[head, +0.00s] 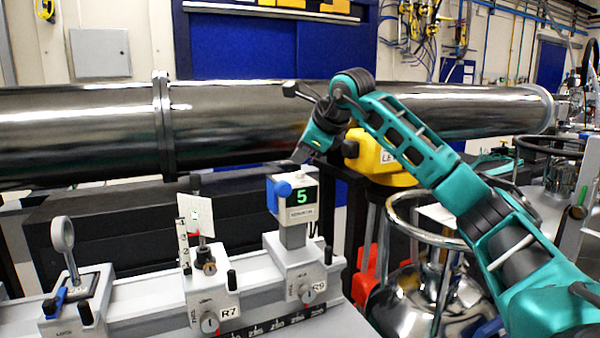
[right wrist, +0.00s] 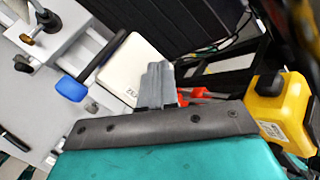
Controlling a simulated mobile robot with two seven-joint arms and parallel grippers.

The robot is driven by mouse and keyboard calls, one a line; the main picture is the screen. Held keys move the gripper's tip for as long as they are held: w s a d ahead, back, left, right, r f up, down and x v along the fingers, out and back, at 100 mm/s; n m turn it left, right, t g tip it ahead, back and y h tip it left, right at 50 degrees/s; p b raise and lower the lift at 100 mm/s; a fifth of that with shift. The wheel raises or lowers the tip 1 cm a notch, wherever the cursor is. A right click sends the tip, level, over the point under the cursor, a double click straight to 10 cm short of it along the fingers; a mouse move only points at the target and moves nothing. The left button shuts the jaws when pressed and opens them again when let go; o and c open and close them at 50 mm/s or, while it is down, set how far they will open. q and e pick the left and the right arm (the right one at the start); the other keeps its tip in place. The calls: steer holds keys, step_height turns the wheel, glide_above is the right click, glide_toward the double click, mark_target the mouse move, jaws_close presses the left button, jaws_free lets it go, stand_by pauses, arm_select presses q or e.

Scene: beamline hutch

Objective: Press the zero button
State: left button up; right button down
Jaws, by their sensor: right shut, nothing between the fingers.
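The detector box (head: 302,187) stands on a carriage of the rail, with a green "5" on its display (head: 301,197) and a blue knob (head: 283,188) on its left side. In the right wrist view its pale top (right wrist: 133,70) carries a partly hidden label beginning "ZE" (right wrist: 131,94); the blue knob (right wrist: 70,88) shows to the left. My right gripper (head: 299,156) is shut and empty, just above the box top. Its grey fingertips (right wrist: 157,70) overlap the box edge beside the label; I cannot tell whether they touch. The zero button itself is not clearly visible. My left gripper is not in view.
A long steel pipe (head: 240,125) runs behind the rail. Other carriages hold a white card (head: 196,213) and a round lens (head: 62,234). A yellow device (head: 378,160) stands close behind my right arm, with a steel vessel (head: 410,290) at lower right.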

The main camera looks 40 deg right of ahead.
mark_target(302, 173)
steer(key=shift+f, duration=0.45)
steer(key=shift+f+b, duration=0.35)
steer(key=shift+f, duration=0.15)
stand_by(1.0)
steer(key=shift+r+p, duration=0.95)
steer(key=shift+p, duration=0.1)
step_height(302, 173, up, 3)
steer(key=p, duration=0.2)
steer(key=shift+f+p, duration=0.15)
steer(key=shift+p, duration=0.25)
steer(key=shift+r+p, duration=0.5)
steer(key=shift+r, duration=0.65)
